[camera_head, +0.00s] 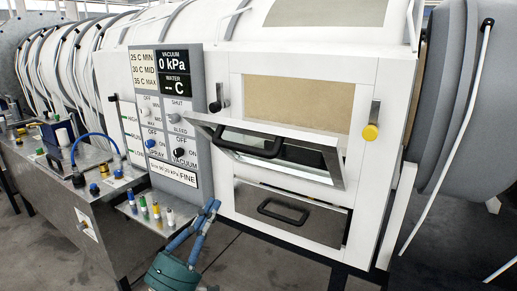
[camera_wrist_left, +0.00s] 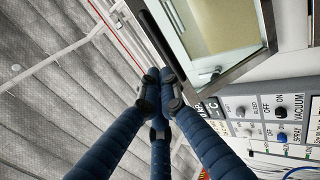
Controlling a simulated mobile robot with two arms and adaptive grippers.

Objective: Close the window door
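My left gripper (camera_head: 213,204) has blue fingers and is low, left of the lower panel and below the door. In the left wrist view its fingertips (camera_wrist_left: 160,88) are drawn together with nothing seen between them. A framed glass panel (camera_wrist_left: 232,68), probably the door, shows beyond them, apparently apart. My right gripper is not in view.
A lower metal panel (camera_head: 255,197) with a black handle lies below the door. A black-knobbed latch (camera_head: 216,105) and a yellow-knobbed latch (camera_head: 371,131) flank the upper window. A control panel (camera_head: 166,120) and a shelf with coloured valves (camera_head: 140,203) are at left.

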